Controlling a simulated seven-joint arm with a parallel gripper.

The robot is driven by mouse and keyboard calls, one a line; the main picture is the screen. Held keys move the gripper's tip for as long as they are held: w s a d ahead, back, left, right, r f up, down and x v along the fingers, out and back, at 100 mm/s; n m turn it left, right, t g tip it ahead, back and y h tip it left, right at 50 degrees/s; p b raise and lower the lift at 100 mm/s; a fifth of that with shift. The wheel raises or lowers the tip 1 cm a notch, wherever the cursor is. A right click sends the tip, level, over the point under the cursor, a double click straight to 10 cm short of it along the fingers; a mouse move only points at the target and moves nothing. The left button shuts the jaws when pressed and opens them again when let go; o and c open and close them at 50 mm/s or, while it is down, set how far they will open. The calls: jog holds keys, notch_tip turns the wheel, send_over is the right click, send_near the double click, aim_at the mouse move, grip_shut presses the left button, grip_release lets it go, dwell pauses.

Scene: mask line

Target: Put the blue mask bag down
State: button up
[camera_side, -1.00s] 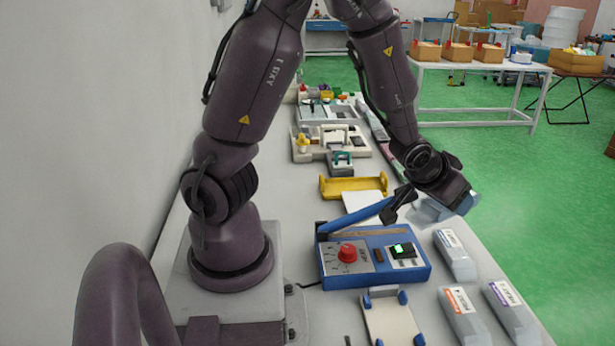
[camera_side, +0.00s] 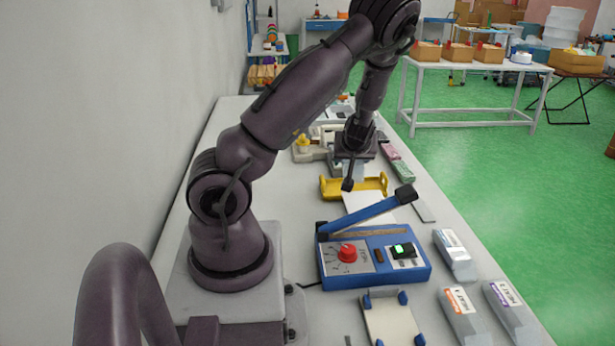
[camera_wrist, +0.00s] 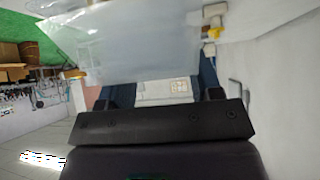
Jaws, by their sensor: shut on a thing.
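My gripper (camera_side: 354,158) hangs over the bench beyond the blue sealer, above the back of the yellow holder (camera_side: 327,187). It is shut on the mask bag. The bag (camera_wrist: 130,45) shows in the wrist view as a pale, bluish translucent sheet stretching out from the jaws. A white printed part (camera_wrist: 165,90) shows between the dark finger parts. In the side view my gripper hides most of the bag, and I cannot tell whether it touches anything below.
The blue sealer (camera_side: 415,274) stands in front with its lever (camera_side: 362,213) raised. Several pale packs, such as this labelled one (camera_side: 455,255), lie along the right edge. Pink (camera_side: 391,151) and green (camera_side: 402,171) packs lie right of my gripper. A wall runs along the left.

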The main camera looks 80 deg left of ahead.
jog(key=shift+n+g, duration=0.7)
jog(key=shift+n, duration=0.2)
jog(key=s+a+f, duration=0.1)
jog(key=s+f, duration=0.2)
jog(key=s, duration=0.1)
jog(key=s+a+f, duration=0.1)
jog(key=s+f, duration=0.2)
jog(key=s, duration=0.1)
jog(key=s+a+f, duration=0.1)
jog(key=s+f, duration=0.2)
jog(key=s, duration=0.1)
jog(key=shift+s+f, duration=0.15)
jog(key=shift+f, duration=2.25)
jog(key=shift+f, duration=0.15)
jog(key=o, duration=1)
